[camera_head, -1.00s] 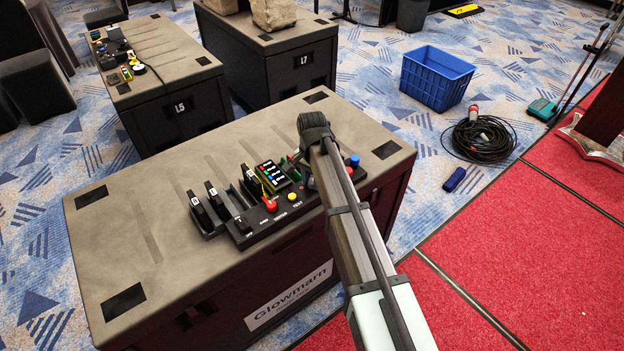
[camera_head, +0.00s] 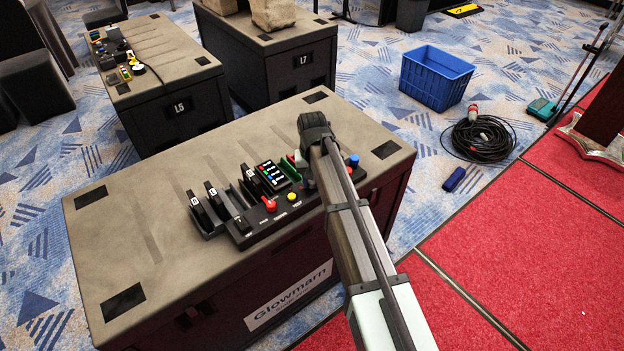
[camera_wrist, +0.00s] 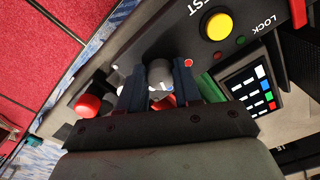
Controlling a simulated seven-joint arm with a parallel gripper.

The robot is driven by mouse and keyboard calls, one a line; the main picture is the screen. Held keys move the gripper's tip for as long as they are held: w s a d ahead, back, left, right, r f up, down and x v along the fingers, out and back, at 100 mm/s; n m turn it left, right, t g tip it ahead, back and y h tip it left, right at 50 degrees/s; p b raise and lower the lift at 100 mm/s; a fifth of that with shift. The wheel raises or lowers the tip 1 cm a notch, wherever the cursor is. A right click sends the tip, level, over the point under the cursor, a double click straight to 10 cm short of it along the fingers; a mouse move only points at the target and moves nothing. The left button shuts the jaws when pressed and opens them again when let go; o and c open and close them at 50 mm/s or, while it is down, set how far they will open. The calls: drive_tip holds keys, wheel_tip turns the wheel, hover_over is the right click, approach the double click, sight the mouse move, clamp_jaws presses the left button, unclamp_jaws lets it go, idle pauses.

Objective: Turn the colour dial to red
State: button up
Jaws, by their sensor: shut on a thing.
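The colour dial shows in the wrist view as a grey round knob (camera_wrist: 160,74) on the dark control panel (camera_wrist: 150,30). My gripper (camera_wrist: 159,78) has one dark blue finger on each side of the knob and is shut on it. A small red dot (camera_wrist: 188,62) lies on the panel beside the right finger. White and blue spots show close below the knob, partly covered by the fingers. I cannot tell which colour the dial points at. In the head view my arm hides the dial and my fingertips.
The panel (camera_head: 258,228) sits on a black case. Black levers (camera_head: 219,203) stand at the panel's left. The case top behind is clear.

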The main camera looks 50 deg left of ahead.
drive_tip(key=n, duration=0.4)
drive_tip(key=shift+n, duration=0.4)
drive_tip(key=n, duration=0.3)
drive_tip(key=shift+w+n, duration=0.1)
drive_tip(key=shift+n, duration=0.2)
drive_tip(key=n, duration=0.3)
drive_tip(key=shift+n, duration=2.1)
drive_tip(key=o, duration=1)
drive_tip(key=shift+o, duration=0.2)
